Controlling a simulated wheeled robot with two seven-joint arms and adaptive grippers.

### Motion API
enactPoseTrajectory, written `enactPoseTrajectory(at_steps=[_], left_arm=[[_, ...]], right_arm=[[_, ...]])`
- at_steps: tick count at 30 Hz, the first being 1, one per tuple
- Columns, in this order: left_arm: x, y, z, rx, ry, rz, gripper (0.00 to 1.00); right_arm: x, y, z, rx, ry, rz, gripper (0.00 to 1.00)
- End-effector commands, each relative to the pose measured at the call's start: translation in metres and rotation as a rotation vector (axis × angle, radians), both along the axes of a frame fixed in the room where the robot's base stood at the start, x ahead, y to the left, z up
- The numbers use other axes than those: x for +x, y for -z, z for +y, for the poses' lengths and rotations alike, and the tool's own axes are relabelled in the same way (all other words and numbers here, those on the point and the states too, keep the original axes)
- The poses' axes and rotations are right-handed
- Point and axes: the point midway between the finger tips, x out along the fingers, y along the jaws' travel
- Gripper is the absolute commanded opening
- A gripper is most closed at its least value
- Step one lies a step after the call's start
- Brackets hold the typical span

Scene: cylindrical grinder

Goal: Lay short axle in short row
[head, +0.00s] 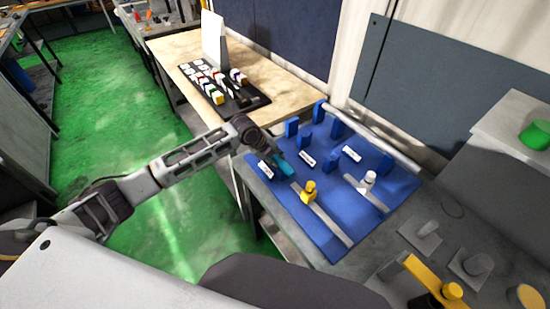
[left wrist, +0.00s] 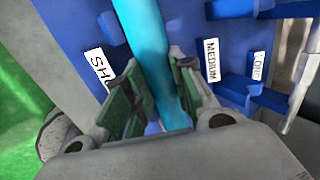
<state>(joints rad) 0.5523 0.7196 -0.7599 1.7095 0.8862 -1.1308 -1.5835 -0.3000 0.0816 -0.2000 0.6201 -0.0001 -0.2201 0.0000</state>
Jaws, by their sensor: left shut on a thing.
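My left gripper (head: 274,153) is shut on a cyan axle (head: 285,169), which also shows in the left wrist view (left wrist: 146,35) between the green-padded fingers (left wrist: 157,98). I hold the axle over the left part of the blue board (head: 335,215), close to the row label reading SHORT (head: 266,170). In the left wrist view the SHORT label (left wrist: 100,66) is partly covered by a finger. The MEDIUM label (head: 307,158) and the LONG label (head: 351,154) lie to its right. I cannot tell whether the axle touches the board. My right gripper is out of view.
Blue upright blocks (head: 291,128) stand around the labels. A yellow piece (head: 309,190) and a white piece (head: 368,181) sit on grey strips at the front of the board. A long metal rod (head: 385,139) lies along the back. A wooden table (head: 180,50) stands behind.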

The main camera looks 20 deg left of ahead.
Motion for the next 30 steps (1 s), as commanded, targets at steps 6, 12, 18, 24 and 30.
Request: enactPoseTrajectory(at_steps=[6, 12, 18, 24, 30], left_arm=[[0.001, 0.006, -0.001, -0.003, 0.0, -0.006, 0.0], [0.001, 0.006, -0.001, -0.003, 0.0, -0.006, 0.0], [0.001, 0.009, -0.001, -0.002, 0.0, -0.005, 0.0], [0.0, 0.012, 0.0, -0.001, 0.0, -0.001, 0.35], [0.0, 0.012, 0.0, -0.001, 0.0, -0.001, 0.46]], right_arm=[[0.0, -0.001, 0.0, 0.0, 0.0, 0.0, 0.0], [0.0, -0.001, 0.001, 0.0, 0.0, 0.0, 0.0], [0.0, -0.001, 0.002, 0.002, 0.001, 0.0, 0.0], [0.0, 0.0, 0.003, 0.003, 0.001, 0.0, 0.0], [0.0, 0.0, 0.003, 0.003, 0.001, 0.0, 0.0]])
